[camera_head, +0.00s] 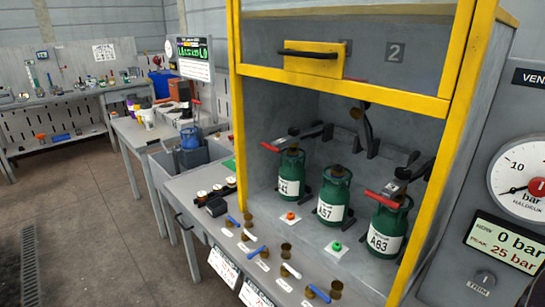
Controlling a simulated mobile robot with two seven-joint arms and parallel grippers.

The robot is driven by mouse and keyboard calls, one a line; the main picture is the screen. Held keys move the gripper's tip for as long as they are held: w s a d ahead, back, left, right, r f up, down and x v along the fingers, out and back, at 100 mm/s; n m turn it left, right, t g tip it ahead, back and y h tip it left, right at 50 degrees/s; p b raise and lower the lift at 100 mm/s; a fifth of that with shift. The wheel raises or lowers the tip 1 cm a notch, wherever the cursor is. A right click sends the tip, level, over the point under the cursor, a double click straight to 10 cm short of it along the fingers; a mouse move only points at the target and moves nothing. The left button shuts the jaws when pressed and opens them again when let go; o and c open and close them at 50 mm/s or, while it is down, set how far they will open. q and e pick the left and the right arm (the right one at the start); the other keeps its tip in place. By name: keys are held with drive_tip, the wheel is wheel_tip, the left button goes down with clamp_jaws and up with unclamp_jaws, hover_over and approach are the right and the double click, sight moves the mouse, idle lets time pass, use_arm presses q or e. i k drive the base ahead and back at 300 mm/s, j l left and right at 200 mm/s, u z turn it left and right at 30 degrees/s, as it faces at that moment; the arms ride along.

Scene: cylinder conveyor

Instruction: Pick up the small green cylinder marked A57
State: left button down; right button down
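The small green cylinder marked A57 (338,187) stands upright in the middle of a row inside the yellow-framed cabinet (233,95). Its white label faces me and a brass-coloured fitting sits on top. A green cylinder with a hard-to-read label (291,167) stands to its left. A green cylinder marked A63 (388,225) stands to its right. Both neighbours have a black fitting with a red handle at the top. Neither of my grippers is clearly in view.
The cabinet's raised front panel with a yellow handle plate (312,59) hangs above the cylinders. Blue-handled and brass valves (257,251) line the front ledge. A pressure gauge (520,178) is at the right. Floor (85,210) is clear at the left.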

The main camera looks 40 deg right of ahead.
sight(335, 195)
drive_tip(key=j+z, duration=0.15)
drive_tip(key=z, duration=0.65)
drive_tip(key=l+z, duration=0.15)
drive_tip(key=z, duration=0.7)
